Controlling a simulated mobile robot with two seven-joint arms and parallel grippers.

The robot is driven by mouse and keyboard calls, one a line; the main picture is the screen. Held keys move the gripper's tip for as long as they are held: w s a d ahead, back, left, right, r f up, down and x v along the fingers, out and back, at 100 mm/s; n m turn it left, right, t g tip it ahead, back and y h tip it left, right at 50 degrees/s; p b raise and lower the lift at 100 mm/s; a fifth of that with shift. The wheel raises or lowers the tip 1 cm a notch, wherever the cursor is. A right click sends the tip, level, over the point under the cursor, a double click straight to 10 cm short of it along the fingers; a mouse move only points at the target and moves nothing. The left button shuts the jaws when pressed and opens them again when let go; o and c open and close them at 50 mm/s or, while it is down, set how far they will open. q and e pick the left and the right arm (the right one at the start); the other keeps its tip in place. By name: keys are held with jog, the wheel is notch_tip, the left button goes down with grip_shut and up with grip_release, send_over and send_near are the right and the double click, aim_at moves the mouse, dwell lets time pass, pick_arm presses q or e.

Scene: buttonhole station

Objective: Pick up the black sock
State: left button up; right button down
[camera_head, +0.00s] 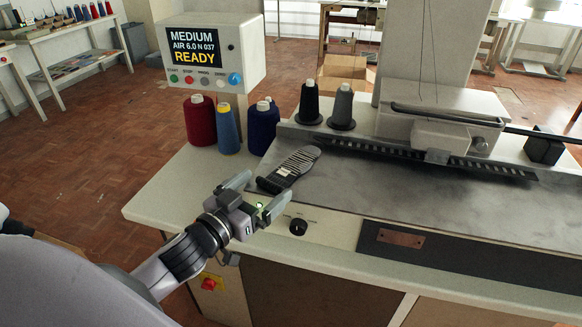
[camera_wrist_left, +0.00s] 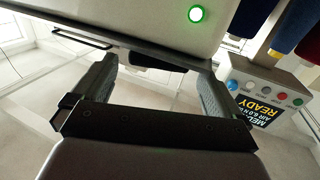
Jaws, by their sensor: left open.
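The black sock (camera_head: 272,184), with pale stripes and a small light label, lies flat on the grey machine plate near its left end. My left gripper (camera_head: 264,193) is open and empty at the front left of the sock, apart from it as far as I can tell. In the left wrist view its two fingers stand wide apart (camera_wrist_left: 158,78). My right gripper is not in view.
Red (camera_head: 201,122), blue and navy thread cones stand behind the sock, with black (camera_head: 309,104) and grey cones to their right. A control box (camera_head: 212,52) reads READY. A black knob (camera_head: 298,227) sits on the front panel. The stitching machine (camera_head: 440,122) stands at right.

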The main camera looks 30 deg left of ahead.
aim_at(267, 185)
pick_arm(q)
jog(key=shift+w+d+f, duration=0.1)
jog(key=shift+w+d, duration=0.05)
jog(key=shift+w, duration=0.8)
jog(key=shift+w+d, duration=0.15)
jog(key=shift+w, duration=0.75)
jog(key=c, duration=1)
jog(key=shift+o, duration=0.2)
